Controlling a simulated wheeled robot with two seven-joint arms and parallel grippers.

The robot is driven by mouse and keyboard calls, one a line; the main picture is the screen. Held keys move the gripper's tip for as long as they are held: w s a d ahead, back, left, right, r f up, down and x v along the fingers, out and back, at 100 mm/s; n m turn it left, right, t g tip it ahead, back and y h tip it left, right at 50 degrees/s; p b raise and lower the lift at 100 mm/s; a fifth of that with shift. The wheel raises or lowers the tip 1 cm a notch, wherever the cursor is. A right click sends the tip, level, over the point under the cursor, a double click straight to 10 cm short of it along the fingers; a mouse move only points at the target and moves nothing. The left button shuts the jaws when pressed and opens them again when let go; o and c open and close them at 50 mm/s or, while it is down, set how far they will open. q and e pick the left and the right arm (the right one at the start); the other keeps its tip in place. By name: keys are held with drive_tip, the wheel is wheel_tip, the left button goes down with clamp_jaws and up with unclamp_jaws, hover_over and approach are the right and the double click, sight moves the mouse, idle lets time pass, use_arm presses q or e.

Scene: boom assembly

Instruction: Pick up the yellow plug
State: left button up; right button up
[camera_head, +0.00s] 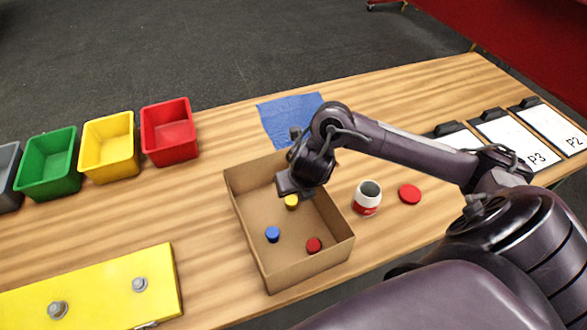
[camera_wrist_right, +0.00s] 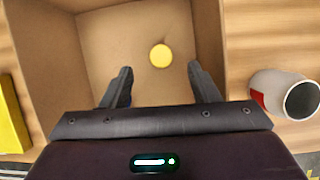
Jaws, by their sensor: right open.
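The yellow plug (camera_head: 291,202) lies in the cardboard box (camera_head: 262,258), near its far right part. In the right wrist view the yellow plug (camera_wrist_right: 161,56) is a round disc seen from above, ahead of and between the fingers. My right gripper (camera_head: 290,190) is over the box, just above the plug in the head view. In the right wrist view my right gripper (camera_wrist_right: 160,85) is open with nothing between its fingers. My left gripper is not in view.
A blue plug (camera_head: 272,234) and a red plug (camera_head: 314,245) also lie in the box. A white and red jar (camera_head: 367,198) and a red lid (camera_head: 410,194) stand right of it. Coloured bins, including a red one (camera_head: 169,133), stand left. A yellow board (camera_head: 100,290) lies front left.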

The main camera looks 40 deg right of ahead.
sight(291, 199)
drive_tip(key=shift+s+a+f, duration=0.1)
drive_tip(key=shift+a+f, duration=0.1)
drive_tip(key=shift+f, duration=0.8)
drive_tip(key=shift+x, duration=3)
drive_tip(key=shift+d, duration=0.2)
drive_tip(key=c, duration=1)
drive_tip(key=shift+c, duration=0.2)
drive_tip(key=shift+r, duration=0.15)
